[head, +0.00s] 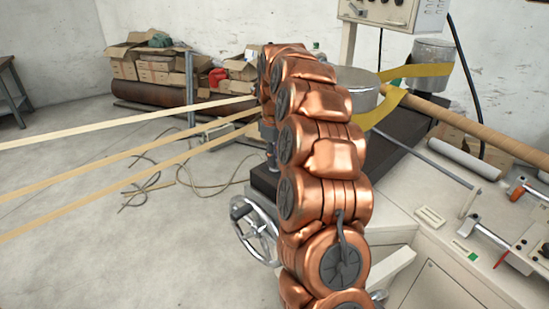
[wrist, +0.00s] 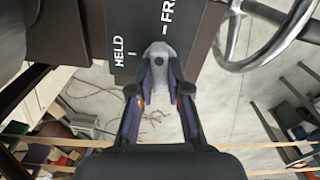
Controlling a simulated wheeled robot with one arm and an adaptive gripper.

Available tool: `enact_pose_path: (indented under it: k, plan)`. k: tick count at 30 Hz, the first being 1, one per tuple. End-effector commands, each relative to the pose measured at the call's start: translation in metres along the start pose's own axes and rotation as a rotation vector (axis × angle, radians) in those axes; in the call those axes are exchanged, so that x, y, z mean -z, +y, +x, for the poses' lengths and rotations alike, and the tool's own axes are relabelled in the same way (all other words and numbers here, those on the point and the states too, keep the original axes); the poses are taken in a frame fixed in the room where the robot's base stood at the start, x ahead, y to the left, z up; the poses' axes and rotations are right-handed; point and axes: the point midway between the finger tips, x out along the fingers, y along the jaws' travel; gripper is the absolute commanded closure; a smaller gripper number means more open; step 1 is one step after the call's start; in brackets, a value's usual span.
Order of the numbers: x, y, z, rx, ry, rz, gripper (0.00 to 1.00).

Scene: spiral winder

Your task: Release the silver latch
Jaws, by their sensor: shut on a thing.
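The silver latch (wrist: 156,56) is a small grey lever on a dark panel in the wrist view. The panel (wrist: 120,78) carries the white word HELD and a second word starting with FR, cut by the edge of the view, each with a tick mark. The latch lies between the two marks. My gripper (wrist: 159,84) has its two dark fingers closed on the lower part of the latch, one on each side. In the head view my copper arm hides the latch, and I cannot make out my gripper there.
A silver handwheel (wrist: 268,35) is close at the right of the panel; it also shows in the head view (head: 256,230). Several pale strips (head: 130,158) run across the left. A white machine bench (head: 450,255) stands at the right. The floor at left is mostly open, with loose cables.

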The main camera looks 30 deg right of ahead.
Motion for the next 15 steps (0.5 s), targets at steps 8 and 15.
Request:
enact_pose_path:
  k: [8,15]
  plan:
    - [0.0000,0.0001,-0.0001,0.000,0.000,0.000,1.00]
    - [0.0000,0.0012,0.0032,-0.002,0.001,0.095,1.00]
